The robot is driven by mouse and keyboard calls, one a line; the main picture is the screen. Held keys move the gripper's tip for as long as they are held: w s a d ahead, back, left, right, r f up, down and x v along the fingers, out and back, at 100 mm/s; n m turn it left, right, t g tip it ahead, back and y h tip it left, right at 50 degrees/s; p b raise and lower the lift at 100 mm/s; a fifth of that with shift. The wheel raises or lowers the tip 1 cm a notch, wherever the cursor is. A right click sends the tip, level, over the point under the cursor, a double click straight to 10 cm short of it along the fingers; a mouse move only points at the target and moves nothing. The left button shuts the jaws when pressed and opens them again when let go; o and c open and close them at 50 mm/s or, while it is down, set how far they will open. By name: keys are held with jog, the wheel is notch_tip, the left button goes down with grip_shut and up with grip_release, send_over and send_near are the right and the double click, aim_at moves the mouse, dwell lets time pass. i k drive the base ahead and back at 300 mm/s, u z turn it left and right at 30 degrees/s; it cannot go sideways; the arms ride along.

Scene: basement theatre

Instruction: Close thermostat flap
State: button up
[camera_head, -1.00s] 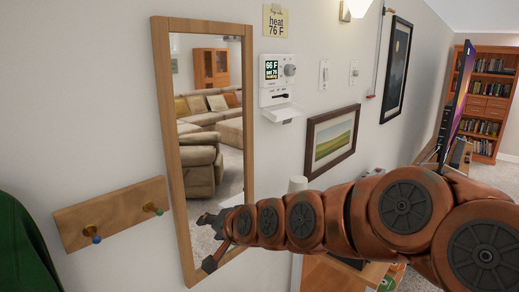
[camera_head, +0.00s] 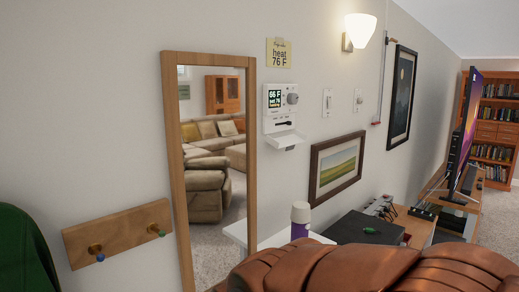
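The white thermostat (camera_head: 276,103) is on the wall right of the tall mirror. Its screen shows green and white text, with a round knob beside it. The thermostat flap (camera_head: 286,141) hangs open at the bottom, sticking out from the wall like a small shelf. A dark slot shows just above it. My gripper is out of the picture.
A wood-framed mirror (camera_head: 178,150) and a peg board (camera_head: 118,233) are on the left. A yellow note (camera_head: 279,53) is above the thermostat. A bottle (camera_head: 300,220) stands on a white ledge below. A landscape picture (camera_head: 336,167) hangs to the right. The wall before the thermostat is clear.

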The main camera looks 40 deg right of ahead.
aim_at(289, 141)
jog(key=u, duration=1.3)
jog(key=k, duration=1)
jog(key=z, duration=1.2)
jog(key=i, duration=0.15)
jog(key=z, duration=0.05)
